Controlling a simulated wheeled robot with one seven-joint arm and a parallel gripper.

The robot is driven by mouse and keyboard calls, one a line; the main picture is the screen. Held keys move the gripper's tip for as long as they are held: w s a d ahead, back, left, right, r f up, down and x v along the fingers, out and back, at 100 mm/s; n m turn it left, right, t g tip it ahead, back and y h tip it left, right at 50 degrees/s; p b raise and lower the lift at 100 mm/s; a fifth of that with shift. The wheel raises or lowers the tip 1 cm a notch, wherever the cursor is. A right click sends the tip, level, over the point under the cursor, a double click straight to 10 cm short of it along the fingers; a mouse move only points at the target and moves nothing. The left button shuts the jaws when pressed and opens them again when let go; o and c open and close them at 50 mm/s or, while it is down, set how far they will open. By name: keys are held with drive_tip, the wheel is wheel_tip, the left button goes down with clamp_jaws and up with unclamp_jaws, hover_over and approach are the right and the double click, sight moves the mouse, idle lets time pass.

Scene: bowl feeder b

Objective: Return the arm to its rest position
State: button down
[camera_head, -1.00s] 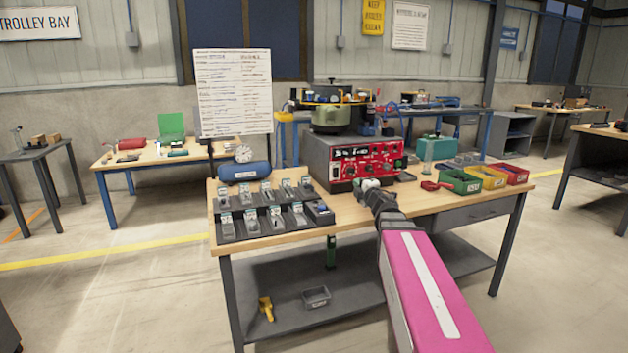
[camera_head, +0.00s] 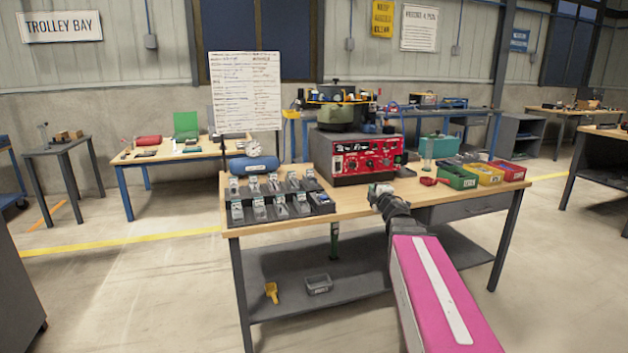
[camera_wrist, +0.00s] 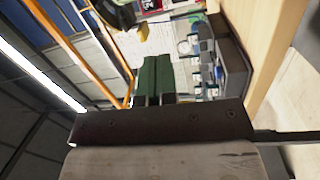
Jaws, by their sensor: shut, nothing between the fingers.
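In the wrist view my gripper (camera_wrist: 154,60) shows as two dark green fingers side by side, closed, with nothing between them. In the head view my pink and dark grey arm reaches from the bottom right toward the workbench (camera_head: 430,203) front edge; the fingers cannot be made out there. The arm's dark joint overlaps the bench edge in the picture. A dark tray of small parts (camera_head: 264,219) lies on the bench's left side and also shows in the wrist view (camera_wrist: 234,62), beyond and right of the fingers.
A red-fronted feeder control box (camera_head: 366,160) with a bowl stands at the bench's back. Green, yellow and red bins (camera_head: 456,177) are at its right. A blue case (camera_head: 253,166) lies behind the tray. A lower shelf (camera_head: 365,290) holds a grey bin.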

drive_tip(key=s+d+f+m+g+h, duration=0.2)
drive_tip(key=s+f+m+g+h, duration=0.2)
drive_tip(key=f+m, duration=0.45)
drive_tip(key=s+d+f+m+g+h, duration=0.2)
drive_tip(key=s+f+m+g+h, duration=0.3)
drive_tip(key=f, duration=0.7)
drive_tip(key=s+a+f+m+g+y, duration=0.2)
drive_tip(key=s+a+f+g, duration=0.1)
drive_tip(key=s, duration=0.5)
drive_tip(key=s+a+f+m+g+y, duration=0.3)
drive_tip(key=s+f+g, duration=0.3)
drive_tip(key=s+f, duration=0.2)
drive_tip(key=shift+a+f+m+g, duration=0.2)
drive_tip(key=shift+a+m+g, duration=0.15)
drive_tip(key=shift+a, duration=0.1)
drive_tip(key=shift+d, duration=0.1)
